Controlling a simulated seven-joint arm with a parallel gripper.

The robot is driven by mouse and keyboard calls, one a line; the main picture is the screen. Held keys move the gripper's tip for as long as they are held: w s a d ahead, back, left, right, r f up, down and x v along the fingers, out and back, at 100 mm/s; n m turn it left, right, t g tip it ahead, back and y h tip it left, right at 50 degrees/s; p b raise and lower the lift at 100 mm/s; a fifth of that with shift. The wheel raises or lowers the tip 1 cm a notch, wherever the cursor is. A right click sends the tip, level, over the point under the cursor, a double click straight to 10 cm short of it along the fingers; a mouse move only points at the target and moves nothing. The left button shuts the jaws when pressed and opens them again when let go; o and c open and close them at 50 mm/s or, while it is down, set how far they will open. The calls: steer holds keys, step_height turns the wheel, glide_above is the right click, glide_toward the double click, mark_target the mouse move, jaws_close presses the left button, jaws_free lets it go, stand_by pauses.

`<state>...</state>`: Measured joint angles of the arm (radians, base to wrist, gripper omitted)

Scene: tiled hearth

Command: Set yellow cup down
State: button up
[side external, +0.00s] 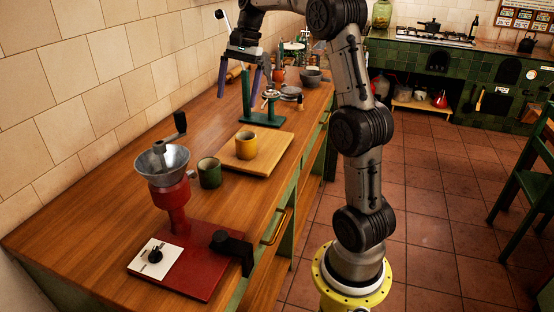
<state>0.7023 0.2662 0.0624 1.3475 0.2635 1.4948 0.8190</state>
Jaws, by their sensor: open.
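The yellow cup (246,145) stands upright on a wooden board (273,158) on the counter. My gripper (238,88) is open and empty. It is raised above the counter, farther back than the cup and apart from it. The fingers point down, with a wide gap between them.
A green cup (209,172) stands in front of the board. A red grinder (172,190) with a metal funnel stands nearer on the wooden counter (85,215). A green scale (262,113) stands behind the board, close to my gripper. The counter's left side is clear.

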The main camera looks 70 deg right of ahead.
steer(key=s+a+r+n+h, duration=0.1)
steer(key=s+a+r+n, duration=0.15)
steer(key=a+n, duration=0.45)
steer(key=s+a+f+n+t, duration=0.1)
steer(key=s+a+f+n, duration=0.1)
steer(key=s+a, duration=0.3)
steer(key=s+a+f+n+t+h, duration=0.1)
steer(key=s+a+f+n, duration=0.2)
steer(key=s+a+n, duration=0.2)
steer(key=s+a+f+n+t, duration=0.2)
steer(key=s+a+f+n, duration=0.1)
steer(key=s+a, duration=0.2)
steer(key=shift+s+a+f+n, duration=0.15)
steer(key=shift+s+a+n, duration=0.25)
steer(key=shift+s, duration=0.6)
